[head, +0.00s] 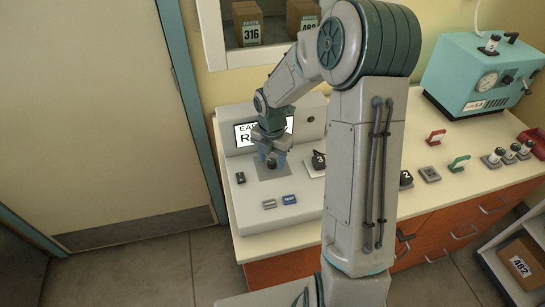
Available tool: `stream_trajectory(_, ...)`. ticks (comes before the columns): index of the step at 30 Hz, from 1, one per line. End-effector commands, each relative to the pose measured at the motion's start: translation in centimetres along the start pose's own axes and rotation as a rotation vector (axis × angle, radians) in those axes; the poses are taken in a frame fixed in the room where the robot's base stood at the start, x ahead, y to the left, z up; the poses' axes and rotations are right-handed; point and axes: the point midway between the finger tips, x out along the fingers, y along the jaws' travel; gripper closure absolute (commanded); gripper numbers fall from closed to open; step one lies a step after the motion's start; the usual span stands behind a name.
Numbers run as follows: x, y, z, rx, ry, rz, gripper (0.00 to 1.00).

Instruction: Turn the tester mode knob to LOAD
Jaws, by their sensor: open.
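The tester (233,203) is a pale console on the left end of the counter. Its screen (243,134) shows black lettering, partly hidden by my arm. A dark round knob-like part (272,164) sits by a grey square plate (275,173) on the tester's top. My gripper (270,157) points down right over this dark part, fingers open to either side of it. I cannot tell whether they touch it. No LOAD mark or pointer direction is readable. A small black switch (240,178) is on the left, and a grey button (269,204) and a blue button (289,199) are in front.
A block marked 3 (318,161) stands close right of the gripper. My arm hides the counter's middle. A teal machine (478,77), red clip (436,137), green clip (459,163) and several small vials are further right. Boxes stand on a shelf behind.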

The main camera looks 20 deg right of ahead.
Motion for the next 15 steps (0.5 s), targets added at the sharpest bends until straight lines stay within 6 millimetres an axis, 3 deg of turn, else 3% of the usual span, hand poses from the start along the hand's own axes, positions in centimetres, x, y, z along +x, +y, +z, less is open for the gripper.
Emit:
stream_trajectory(6, 0.03, 0.0, 0.01, 0.0, 0.0, 0.0, 0.52)
stream_trajectory(11, 0.01, 0.0, 0.01, 0.0, 0.0, 0.0, 0.94)
stream_trajectory(15, 0.0, 0.0, 0.02, 0.001, -0.001, 0.0, 0.97)
